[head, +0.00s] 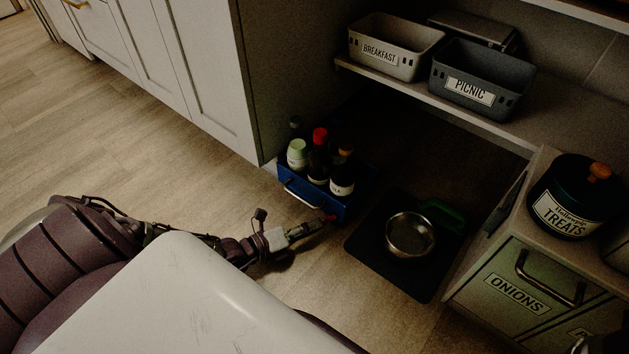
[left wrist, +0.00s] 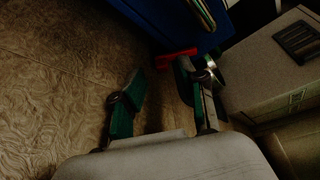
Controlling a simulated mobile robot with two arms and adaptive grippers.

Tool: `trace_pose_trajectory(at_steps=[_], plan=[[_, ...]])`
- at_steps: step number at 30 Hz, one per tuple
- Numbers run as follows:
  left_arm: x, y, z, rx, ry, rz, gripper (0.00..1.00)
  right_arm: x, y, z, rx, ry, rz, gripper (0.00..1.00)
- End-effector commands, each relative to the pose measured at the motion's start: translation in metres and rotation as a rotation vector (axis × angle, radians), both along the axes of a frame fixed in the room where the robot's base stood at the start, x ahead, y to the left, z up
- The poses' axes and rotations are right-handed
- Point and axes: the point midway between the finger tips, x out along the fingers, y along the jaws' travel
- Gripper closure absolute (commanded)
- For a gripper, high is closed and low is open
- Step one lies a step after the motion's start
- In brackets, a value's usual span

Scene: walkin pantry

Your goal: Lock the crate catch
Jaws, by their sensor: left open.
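The blue crate (head: 305,195) stands on the floor under the shelf, holding several bottles. It also shows at the top of the left wrist view (left wrist: 165,20). A red piece, which looks like the catch (head: 330,217), sits low at the crate's right front corner; the red catch shows in the left wrist view (left wrist: 176,58) just beyond my fingers. My left gripper (head: 318,226) is open at that corner, its fingers (left wrist: 158,80) apart with nothing between them. The right fingertip overlaps the red piece in the picture; I cannot tell whether they touch. I cannot make out my right gripper.
A metal bowl (head: 410,236) and a green item (head: 444,213) sit on a dark mat (head: 375,262) right of the crate. A cabinet with an ONIONS drawer (head: 517,293) stands further right. Breakfast (head: 390,58) and picnic (head: 470,92) bins sit on the shelf above. Floor at left is clear.

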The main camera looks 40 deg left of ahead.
Motion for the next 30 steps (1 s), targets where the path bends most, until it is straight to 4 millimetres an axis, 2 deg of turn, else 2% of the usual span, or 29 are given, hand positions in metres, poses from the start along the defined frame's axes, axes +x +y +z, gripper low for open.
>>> trace_pose_trajectory(at_steps=[6, 12, 30], plan=[[-0.033, 0.015, 0.007, 0.0, 0.001, 0.0, 0.58, -0.001, 0.0, 0.0, 0.0, -0.002, 0.0, 0.63], [-0.05, 0.023, 0.011, 0.0, -0.001, -0.001, 0.58, -0.001, 0.0, 0.0, -0.001, -0.003, 0.0, 0.63], [-0.054, 0.024, 0.013, -0.002, -0.004, 0.0, 0.58, -0.002, 0.0, 0.0, -0.002, -0.005, 0.0, 0.63]])
